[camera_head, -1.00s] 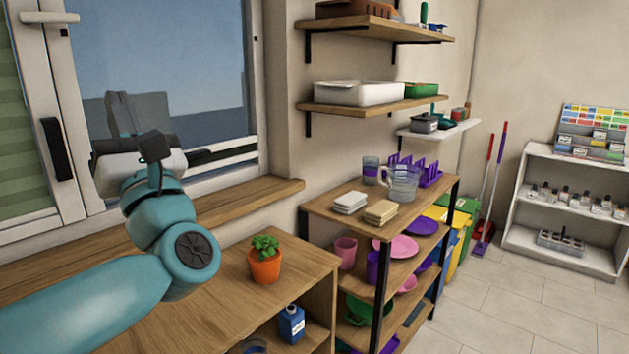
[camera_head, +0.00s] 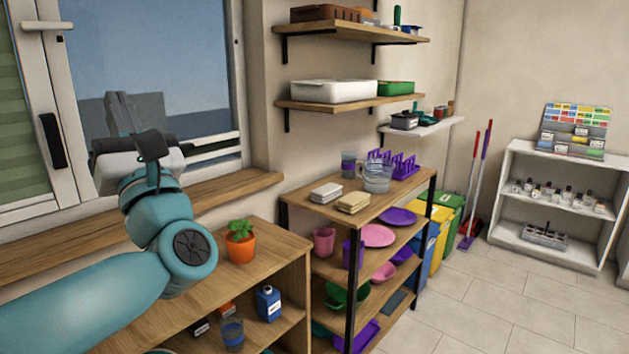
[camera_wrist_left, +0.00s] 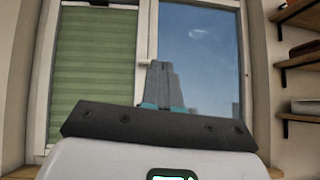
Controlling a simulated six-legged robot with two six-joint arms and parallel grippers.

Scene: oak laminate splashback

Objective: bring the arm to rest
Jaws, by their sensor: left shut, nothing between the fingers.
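My left arm, teal, comes in from the left in the head view and is bent upward at the elbow. My left gripper (camera_head: 122,115) is raised in front of the window, its fingers pointing up. In the left wrist view the two grey fingers (camera_wrist_left: 162,86) are together, shut with nothing between them. The window pane and the green blind stand behind them. My right gripper is in neither view.
A low wooden cabinet (camera_head: 268,243) with a potted plant (camera_head: 240,243) stands below the windowsill (camera_head: 232,195). A shelf unit (camera_head: 417,196) holds a glass jug (camera_head: 376,178) and pink and purple dishes. Wall shelves (camera_head: 350,102) hang above. Tiled floor (camera_head: 480,300) is clear at right.

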